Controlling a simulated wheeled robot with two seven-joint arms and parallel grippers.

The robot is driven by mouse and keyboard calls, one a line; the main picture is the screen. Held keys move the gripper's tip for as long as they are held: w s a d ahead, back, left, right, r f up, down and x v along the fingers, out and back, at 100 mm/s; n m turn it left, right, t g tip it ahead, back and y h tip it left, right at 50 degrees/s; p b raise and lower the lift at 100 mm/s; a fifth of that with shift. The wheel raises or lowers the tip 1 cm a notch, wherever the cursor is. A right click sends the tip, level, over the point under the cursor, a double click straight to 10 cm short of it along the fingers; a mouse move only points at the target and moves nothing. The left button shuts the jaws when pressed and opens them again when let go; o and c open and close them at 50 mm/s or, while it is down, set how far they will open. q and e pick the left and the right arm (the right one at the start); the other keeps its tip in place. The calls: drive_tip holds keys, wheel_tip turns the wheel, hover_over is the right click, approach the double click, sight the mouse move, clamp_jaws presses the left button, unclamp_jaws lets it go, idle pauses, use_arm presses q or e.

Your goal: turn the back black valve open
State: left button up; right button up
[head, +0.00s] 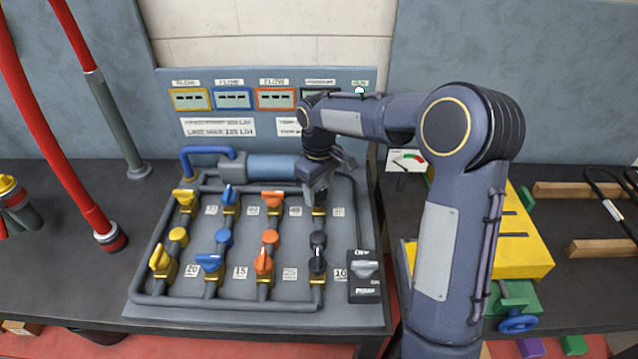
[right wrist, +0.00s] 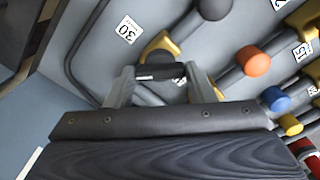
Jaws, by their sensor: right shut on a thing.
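The back black valve (head: 319,211) is in the back row of the pipe board, at the right end. Its brass base shows below my right gripper (head: 317,190), which hides most of the handle in the head view. In the right wrist view the black handle (right wrist: 160,71) lies crosswise between the two fingers of my right gripper (right wrist: 163,88), which are shut on it. The front black valve (head: 317,262) stands nearer, with its handle along its pipe. A round black cap (head: 318,240) sits between the two. My left gripper is not in view.
Yellow (head: 186,198), blue (head: 229,196) and orange (head: 272,200) back valves stand left of the black one. A switch box (head: 365,269) is at the board's front right. A blue pump cylinder (head: 272,167) and a display panel (head: 170,76) are behind. A yellow block (head: 520,250) stands right.

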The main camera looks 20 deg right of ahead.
sight(318, 192)
drive_tip(key=n+p, duration=0.1)
drive_tip(key=n, duration=0.3)
drive_tip(key=shift+r+p, duration=0.15)
drive_tip(key=shift+p, duration=0.15)
drive_tip(key=shift+w+n+p, duration=0.1)
drive_tip(key=shift+n+p, duration=0.4)
drive_tip(key=shift+n, duration=1.4)
drive_tip(key=o, duration=1)
wheel_tip(318, 192, up, 7)
drive_tip(key=shift+f, duration=0.1)
drive_tip(key=shift+r, duration=0.4)
